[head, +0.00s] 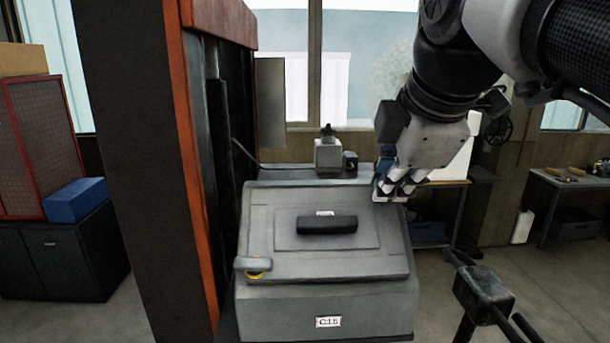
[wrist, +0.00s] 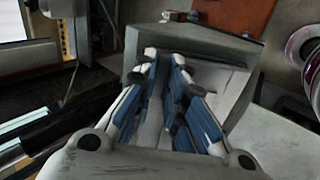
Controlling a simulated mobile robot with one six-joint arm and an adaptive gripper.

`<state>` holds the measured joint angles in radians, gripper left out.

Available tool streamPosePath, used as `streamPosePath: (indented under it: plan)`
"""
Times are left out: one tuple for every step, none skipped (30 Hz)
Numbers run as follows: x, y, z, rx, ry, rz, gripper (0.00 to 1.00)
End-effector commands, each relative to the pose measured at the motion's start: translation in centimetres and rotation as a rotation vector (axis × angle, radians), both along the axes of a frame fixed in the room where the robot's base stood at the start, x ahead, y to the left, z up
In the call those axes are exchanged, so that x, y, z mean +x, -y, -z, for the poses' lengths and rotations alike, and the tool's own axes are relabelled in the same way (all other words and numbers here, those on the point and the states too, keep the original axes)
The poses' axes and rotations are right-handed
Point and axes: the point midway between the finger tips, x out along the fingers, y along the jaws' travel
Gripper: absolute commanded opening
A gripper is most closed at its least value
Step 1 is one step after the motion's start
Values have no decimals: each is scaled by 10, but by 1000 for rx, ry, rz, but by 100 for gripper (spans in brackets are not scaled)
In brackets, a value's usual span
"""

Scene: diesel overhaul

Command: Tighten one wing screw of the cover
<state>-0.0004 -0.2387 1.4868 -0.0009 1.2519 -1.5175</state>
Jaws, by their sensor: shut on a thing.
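The grey cover (head: 285,258) lies on top of a grey box with a black handle (head: 327,225) in its middle. One wing screw (head: 253,264), a grey wing over a yellow ring, is at the cover's front left corner. My gripper (head: 388,190) is at the cover's far right edge, reaching down from above. Its fingers are closed on a second wing screw, which they mostly hide. In the wrist view my gripper (wrist: 166,62) shows blue-padded fingers over the grey box; the held screw cannot be made out there.
An orange and dark post (head: 195,150) rises close along the box's left side. A small grey fitting (head: 327,153) stands behind the box. A dark stand (head: 483,292) is at the front right. A workbench (head: 575,180) is far right.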

Motion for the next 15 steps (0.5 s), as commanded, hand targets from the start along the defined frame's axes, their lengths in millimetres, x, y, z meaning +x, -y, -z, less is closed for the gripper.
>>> streamPosePath:
  plan:
    - [0, 0, 0, 0, -1, 0, 0]
    - [0, 0, 0, 0, -1, 0, 0]
    - [0, 0, 0, 0, -1, 0, 0]
    - [0, 0, 0, 2, -1, 2, 0]
    - [0, 0, 0, 8, -1, 10, 0]
    - [0, 0, 0, 23, -1, 30, 0]
    - [0, 0, 0, 41, -1, 54, 0]
    - [0, 0, 0, 62, -1, 83, 0]
    - [0, 0, 0, 95, -2, 127, 0]
    - [0, 0, 0, 120, -2, 161, 0]
    - [0, 0, 0, 144, -2, 193, 0]
    - [0, 0, 0, 174, -2, 233, 0]
    - [0, 0, 1, 193, -2, 258, 0]
    - [0, 0, 1, 209, -2, 280, 0]
    - [0, 0, 1, 224, -2, 302, 0]
